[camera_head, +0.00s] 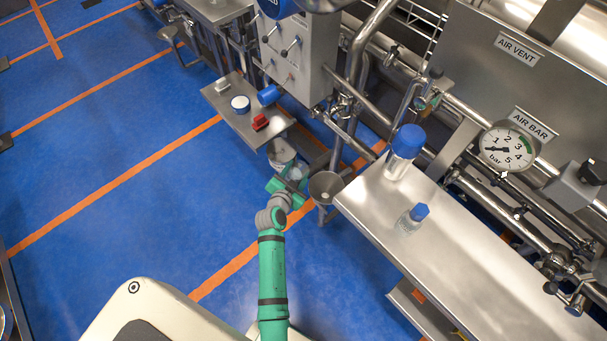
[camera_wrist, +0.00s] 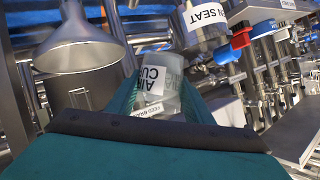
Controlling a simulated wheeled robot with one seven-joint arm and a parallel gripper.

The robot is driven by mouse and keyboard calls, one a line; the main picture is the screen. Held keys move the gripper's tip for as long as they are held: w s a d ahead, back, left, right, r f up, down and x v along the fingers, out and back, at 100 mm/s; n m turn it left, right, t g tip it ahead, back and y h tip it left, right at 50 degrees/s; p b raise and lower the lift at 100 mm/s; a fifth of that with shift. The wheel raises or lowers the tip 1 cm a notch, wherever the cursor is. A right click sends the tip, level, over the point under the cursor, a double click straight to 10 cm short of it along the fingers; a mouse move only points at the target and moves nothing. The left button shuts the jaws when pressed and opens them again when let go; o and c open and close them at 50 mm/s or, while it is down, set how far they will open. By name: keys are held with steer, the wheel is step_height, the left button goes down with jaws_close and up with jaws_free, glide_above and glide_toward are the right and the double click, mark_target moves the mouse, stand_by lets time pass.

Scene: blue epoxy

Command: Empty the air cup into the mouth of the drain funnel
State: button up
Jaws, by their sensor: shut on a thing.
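The air cup (camera_wrist: 158,88) is a clear vessel with a white label, partly readable in the wrist view. My gripper (camera_wrist: 160,102) is shut on it, a green finger on each side. In the head view my gripper (camera_head: 288,187) is just left of the drain funnel, and the cup (camera_head: 297,172) is partly hidden by it. The drain funnel (camera_head: 325,184) is a grey metal cone with its wide mouth up. In the wrist view the funnel (camera_wrist: 80,48) is left of the cup, apart from it. The cup's contents and exact tilt cannot be told.
A labelled cylinder (camera_wrist: 204,22), its label ending in "SEAT", is close behind the cup. A small shelf (camera_head: 232,112) holds a red item (camera_head: 260,122) and a blue-rimmed jar (camera_head: 240,103). A steel bench (camera_head: 455,265) with two blue-capped bottles stands right of the funnel.

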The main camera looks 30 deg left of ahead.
steer(key=shift+w+d+r+m+y, duration=0.1)
steer(key=shift+w+d+m+y, duration=0.05)
steer(key=shift+d+m+y, duration=0.2)
steer(key=shift+w+d+f+m+g+y, duration=0.3)
steer(key=shift+d+f+m+y, duration=0.25)
steer(key=shift+d+f+m, duration=0.3)
steer(key=m+y, duration=0.1)
steer(key=d+m+y, duration=0.2)
steer(key=m, duration=0.1)
steer(key=shift+w, duration=0.3)
